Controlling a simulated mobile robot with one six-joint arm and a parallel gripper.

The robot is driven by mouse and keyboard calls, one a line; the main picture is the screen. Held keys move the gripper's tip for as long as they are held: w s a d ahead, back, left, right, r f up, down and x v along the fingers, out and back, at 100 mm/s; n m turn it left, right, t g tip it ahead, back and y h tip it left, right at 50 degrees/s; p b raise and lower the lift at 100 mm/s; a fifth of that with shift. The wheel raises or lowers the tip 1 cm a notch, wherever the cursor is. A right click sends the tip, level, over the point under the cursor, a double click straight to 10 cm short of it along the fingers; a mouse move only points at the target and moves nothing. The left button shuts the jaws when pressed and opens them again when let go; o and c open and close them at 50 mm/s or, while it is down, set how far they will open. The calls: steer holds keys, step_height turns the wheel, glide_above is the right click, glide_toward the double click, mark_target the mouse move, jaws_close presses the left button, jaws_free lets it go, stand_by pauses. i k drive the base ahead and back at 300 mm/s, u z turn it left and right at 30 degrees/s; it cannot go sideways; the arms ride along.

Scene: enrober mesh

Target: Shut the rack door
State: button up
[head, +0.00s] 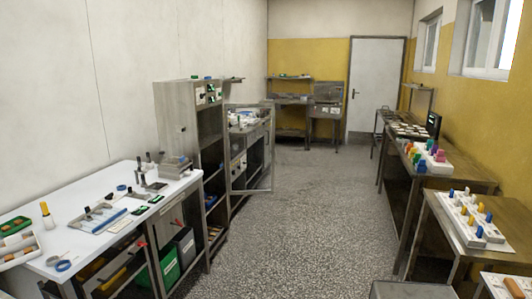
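A tall grey rack (176,120) with open shelves on its aisle side stands on the left, behind the white table. Just beyond it, a framed see-through door (271,160) stands open, sticking out into the aisle. Items and shelves show through its panel. Its hinge side is near the units along the left wall; I cannot tell exactly which unit it hangs on. My gripper is not in view.
A white table (95,245) with tools and bins fills the left front. Benches (455,180) with coloured pieces line the right wall. The speckled floor (310,210) between is clear. A closed white room door (376,85) is at the back.

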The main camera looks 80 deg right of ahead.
mark_target(272, 105)
steer(key=u, duration=1.3)
steer(key=k, duration=0.1)
steer(key=z, duration=2.5)
steer(key=k, duration=0.2)
steer(key=z, duration=1.95)
steer(key=i, duration=1.85)
